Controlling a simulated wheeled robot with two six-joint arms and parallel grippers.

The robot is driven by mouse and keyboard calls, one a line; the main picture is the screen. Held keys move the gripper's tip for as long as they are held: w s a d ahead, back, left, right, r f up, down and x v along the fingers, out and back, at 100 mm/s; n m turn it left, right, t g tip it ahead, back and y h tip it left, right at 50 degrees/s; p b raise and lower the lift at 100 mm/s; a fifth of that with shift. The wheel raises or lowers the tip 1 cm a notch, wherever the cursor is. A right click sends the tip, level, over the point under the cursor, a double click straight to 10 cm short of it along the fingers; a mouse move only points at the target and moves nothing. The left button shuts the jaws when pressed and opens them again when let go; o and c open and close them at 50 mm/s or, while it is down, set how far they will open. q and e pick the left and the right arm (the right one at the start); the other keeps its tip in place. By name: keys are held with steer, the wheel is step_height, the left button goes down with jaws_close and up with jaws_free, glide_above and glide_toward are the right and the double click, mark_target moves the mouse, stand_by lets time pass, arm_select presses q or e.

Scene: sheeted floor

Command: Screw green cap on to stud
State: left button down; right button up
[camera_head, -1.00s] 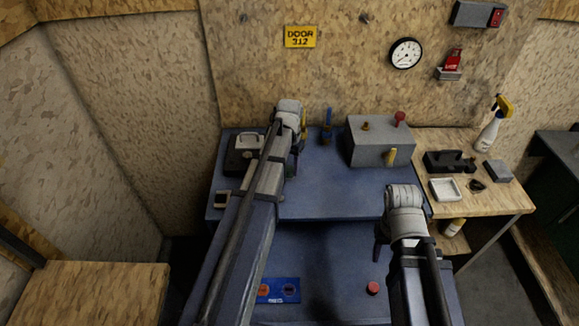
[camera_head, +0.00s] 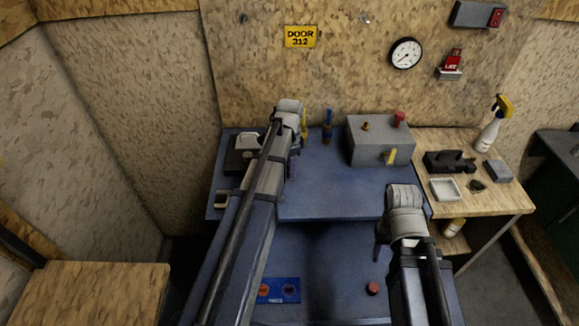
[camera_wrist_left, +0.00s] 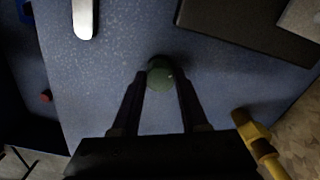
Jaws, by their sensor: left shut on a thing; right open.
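A round green cap (camera_wrist_left: 160,76) sits between the fingertips of my left gripper (camera_wrist_left: 161,77) in the left wrist view. The gripper is shut on it, over the blue bench top (camera_wrist_left: 105,85). I cannot tell whether the cap touches the surface, and no stud shows beneath it. In the head view my left arm reaches over the left part of the bench, and its left gripper (camera_head: 294,158) is mostly hidden behind the wrist. The cap is hidden there. My right gripper (camera_head: 381,246) is open, apart from the cap, near the bench's front edge.
A grey box (camera_head: 372,148) with a yellow lever stands right of my left gripper. A yellow upright object (camera_head: 304,122) and a blue one (camera_head: 328,132) stand behind it. A black case (camera_head: 238,160) lies left. The bench middle is clear.

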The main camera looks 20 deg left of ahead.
arm_select(q)
steer(key=m, duration=0.5)
steer(key=shift+m, duration=0.3)
steer(key=m, duration=0.5)
steer(key=shift+m, duration=0.4)
steer(key=shift+c, duration=1.7)
jaws_free()
steer(key=shift+c, duration=0.4)
steer(key=shift+c, duration=0.4)
